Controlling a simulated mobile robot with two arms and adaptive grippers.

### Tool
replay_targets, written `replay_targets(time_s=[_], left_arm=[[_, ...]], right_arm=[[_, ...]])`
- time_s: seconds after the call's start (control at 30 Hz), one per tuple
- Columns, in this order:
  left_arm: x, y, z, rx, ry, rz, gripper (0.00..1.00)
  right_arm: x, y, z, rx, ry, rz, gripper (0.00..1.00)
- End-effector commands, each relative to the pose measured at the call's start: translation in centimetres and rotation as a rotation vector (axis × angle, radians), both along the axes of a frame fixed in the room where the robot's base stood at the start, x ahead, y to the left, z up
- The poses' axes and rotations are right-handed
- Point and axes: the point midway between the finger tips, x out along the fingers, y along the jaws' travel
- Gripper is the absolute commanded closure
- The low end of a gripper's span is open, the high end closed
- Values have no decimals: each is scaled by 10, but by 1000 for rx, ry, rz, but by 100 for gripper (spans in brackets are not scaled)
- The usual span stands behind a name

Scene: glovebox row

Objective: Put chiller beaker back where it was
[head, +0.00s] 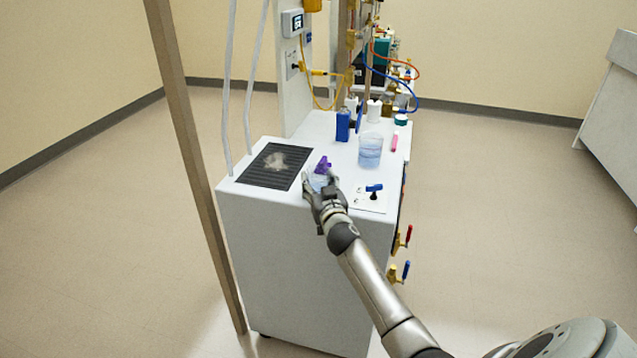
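My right gripper (320,185) is over the front of the white cabinet's top (341,160). Its two fingers are apart, one on each side of a small clear beaker (318,183) with pale blue content. The gripper hides the beaker's lower part, and I cannot tell whether the fingers press on it or whether it is lifted. A larger clear beaker (370,150) with blue liquid stands upright farther back on the same top. I cannot tell from labels which one is the chiller beaker. My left gripper is not in view.
A purple object (323,165) is just behind my gripper. A dark grille (276,165) lies to the left. A white plate with a blue-handled valve (374,189) is close on the right. A blue bottle (343,125), pink item (394,142) and white containers stand behind. A wooden post (190,150) rises at left.

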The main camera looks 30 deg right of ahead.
Motion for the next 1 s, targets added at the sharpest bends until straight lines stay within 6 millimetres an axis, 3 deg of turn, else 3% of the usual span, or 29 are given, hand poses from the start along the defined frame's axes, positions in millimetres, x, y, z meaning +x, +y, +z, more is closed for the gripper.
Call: replay_targets(time_s=[0.13,0.57,1.0], left_arm=[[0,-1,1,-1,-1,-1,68],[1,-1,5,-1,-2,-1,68],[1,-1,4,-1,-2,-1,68]], right_arm=[[0,0,0,0,1,0,27],[-2,1,4,0,1,0,27],[-70,25,2,3,0,1,27]])
